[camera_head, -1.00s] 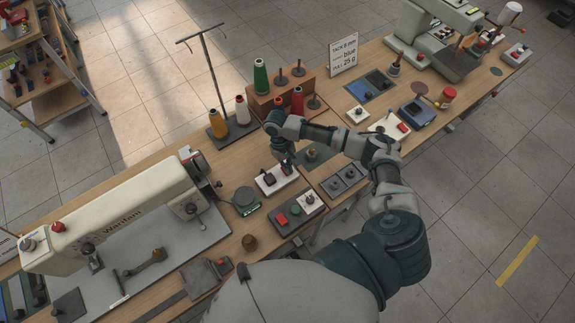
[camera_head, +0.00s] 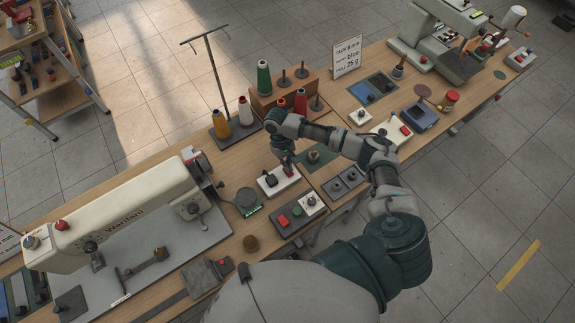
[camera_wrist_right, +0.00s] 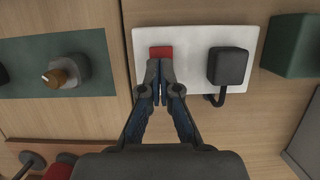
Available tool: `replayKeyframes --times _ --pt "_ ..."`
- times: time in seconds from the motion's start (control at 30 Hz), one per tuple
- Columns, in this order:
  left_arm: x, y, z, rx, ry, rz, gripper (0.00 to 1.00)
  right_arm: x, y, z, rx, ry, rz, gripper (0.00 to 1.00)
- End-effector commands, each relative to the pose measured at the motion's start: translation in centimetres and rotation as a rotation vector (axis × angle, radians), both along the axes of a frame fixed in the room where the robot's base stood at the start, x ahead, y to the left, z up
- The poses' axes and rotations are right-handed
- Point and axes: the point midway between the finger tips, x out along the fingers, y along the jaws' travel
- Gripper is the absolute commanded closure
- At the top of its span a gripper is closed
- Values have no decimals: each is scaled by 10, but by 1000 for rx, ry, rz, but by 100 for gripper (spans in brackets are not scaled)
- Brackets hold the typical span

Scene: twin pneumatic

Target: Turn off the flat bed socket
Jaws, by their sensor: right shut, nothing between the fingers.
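A white socket plate (camera_head: 264,190) lies on the bench right of the flat bed sewing machine (camera_head: 110,225). It carries a black plug (camera_head: 271,180), and in the right wrist view the plate (camera_wrist_right: 195,38) also shows a red switch (camera_wrist_right: 161,51) beside the black plug (camera_wrist_right: 228,66) with its cord. My right gripper (camera_head: 289,172) points down at the switch end of the plate. In the right wrist view its shut, empty fingertips (camera_wrist_right: 160,66) overlap the near edge of the red switch; I cannot tell whether they touch it. My left gripper is not in view.
A grey panel with a red button (camera_head: 283,221) lies just in front of the plate. A small green-edged scale (camera_head: 247,202) stands left of it. Thread cones (camera_head: 245,111) and a wooden spool rack (camera_head: 262,102) stand behind. A second machine (camera_head: 440,45) is at the far right.

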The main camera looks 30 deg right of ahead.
Motion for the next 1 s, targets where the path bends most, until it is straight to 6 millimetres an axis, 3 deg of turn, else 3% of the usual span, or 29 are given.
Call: replayKeyframes --times 0.37,0.43,0.7,1.0 --pt "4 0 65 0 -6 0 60 -2 -7 49 0 1 -3 100" --pt "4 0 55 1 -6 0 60 0 -7 61 1 -5 -2 100" --pt "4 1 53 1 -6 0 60 1 -8 115 2 -3 -2 100" --pt "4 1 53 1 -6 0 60 0 -8 137 0 0 -2 100"
